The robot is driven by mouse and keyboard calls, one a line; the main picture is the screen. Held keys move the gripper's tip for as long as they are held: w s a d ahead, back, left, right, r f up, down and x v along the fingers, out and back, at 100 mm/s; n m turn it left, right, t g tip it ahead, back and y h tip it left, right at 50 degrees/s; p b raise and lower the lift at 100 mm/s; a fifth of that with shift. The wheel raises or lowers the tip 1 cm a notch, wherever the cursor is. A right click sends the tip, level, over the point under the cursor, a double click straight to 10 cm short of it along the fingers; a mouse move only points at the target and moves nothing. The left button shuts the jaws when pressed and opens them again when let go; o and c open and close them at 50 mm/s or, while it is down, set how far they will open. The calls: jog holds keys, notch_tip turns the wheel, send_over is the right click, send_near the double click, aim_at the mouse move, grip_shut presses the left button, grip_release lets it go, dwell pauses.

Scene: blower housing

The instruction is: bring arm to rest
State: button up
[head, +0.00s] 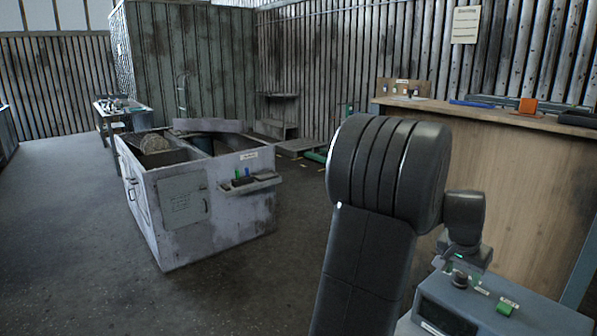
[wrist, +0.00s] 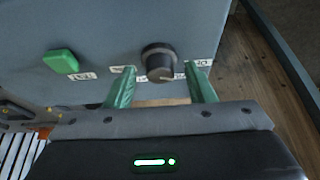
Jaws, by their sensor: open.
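My gripper (wrist: 161,70) is open in the wrist view, its two green fingers apart. A dark round knob (wrist: 160,62) on a grey control panel (wrist: 110,30) appears between the fingertips. I cannot tell whether the fingers touch it. A green button (wrist: 60,61) with a white label sits left of the knob. In the head view my arm is raised and bent across the foreground, its wrist hanging down over the panel (head: 430,312) at the lower right. The knob (head: 459,278) and the green button (head: 505,308) show there too; the fingers are mostly hidden.
A wooden workbench (head: 500,180) with an orange block (head: 527,106) stands at the right. A worn, open-topped housing (head: 185,205) stands left of centre on the floor. A small table (head: 120,105) is farther back. Floor (head: 70,240) at the left is clear.

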jog(key=m+g+h, duration=0.1)
jog(key=m, duration=0.3)
jog(key=shift+w+a+b, duration=0.1)
jog(key=shift+w+b, duration=0.05)
jog(key=shift+b, duration=0.25)
jog(key=shift+r+g, duration=0.25)
jog(key=shift+g, duration=0.05)
jog(key=v, duration=1.1)
jog(key=shift+r, duration=0.35)
jog(key=shift+a, duration=0.2)
